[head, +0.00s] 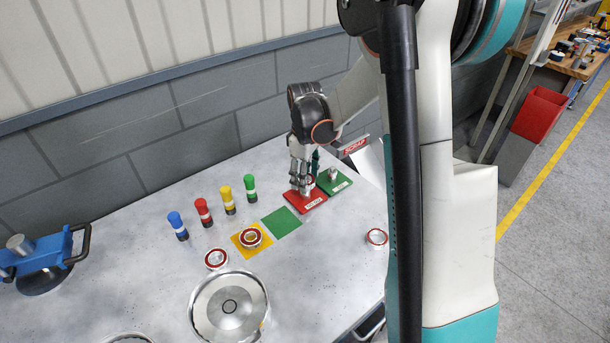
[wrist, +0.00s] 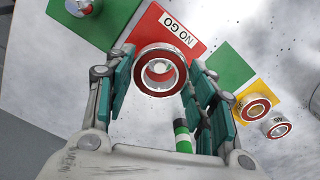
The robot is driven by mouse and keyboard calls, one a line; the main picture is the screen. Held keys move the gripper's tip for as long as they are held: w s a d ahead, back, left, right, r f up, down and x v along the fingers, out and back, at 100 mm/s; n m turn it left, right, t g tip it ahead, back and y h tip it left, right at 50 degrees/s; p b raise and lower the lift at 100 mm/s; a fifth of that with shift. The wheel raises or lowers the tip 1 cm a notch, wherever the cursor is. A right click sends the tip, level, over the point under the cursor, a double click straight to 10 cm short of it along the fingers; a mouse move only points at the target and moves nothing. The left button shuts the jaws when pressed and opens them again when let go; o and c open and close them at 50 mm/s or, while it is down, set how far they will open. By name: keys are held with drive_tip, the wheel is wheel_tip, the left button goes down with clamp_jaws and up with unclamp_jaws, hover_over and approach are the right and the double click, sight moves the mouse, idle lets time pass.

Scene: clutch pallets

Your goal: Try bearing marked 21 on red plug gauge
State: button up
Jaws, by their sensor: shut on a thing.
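My gripper (head: 300,184) is shut on a bearing (wrist: 148,88) with a red ring face, held over the red NO GO plate (wrist: 185,37). That plate also shows in the head view (head: 318,202). A pale peg top (wrist: 160,67) shows through the bearing's bore, with red around it. I cannot tell whether the bearing is around the peg or just above it. No number on the held bearing is readable. A green plate (head: 340,187) with a metal peg (head: 333,174) stands beside the red one.
One bearing (head: 251,237) is on a yellow square; another (head: 216,258) lies beside it, and a third (head: 377,237) lies right. A green square (head: 281,222) is empty. Blue (head: 177,224), red (head: 203,211), yellow (head: 227,199) and green (head: 250,187) cylinders stand left. A round metal part (head: 229,306) is in front.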

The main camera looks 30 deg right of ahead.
drive_tip(key=shift+f+b, duration=0.35)
idle(0.4)
drive_tip(key=o, duration=1.4)
drive_tip(key=o, duration=0.6)
drive_tip(key=shift+c, duration=0.2)
drive_tip(key=shift+r, duration=0.15)
wheel_tip(320, 180, up, 9)
drive_tip(key=p, duration=0.5)
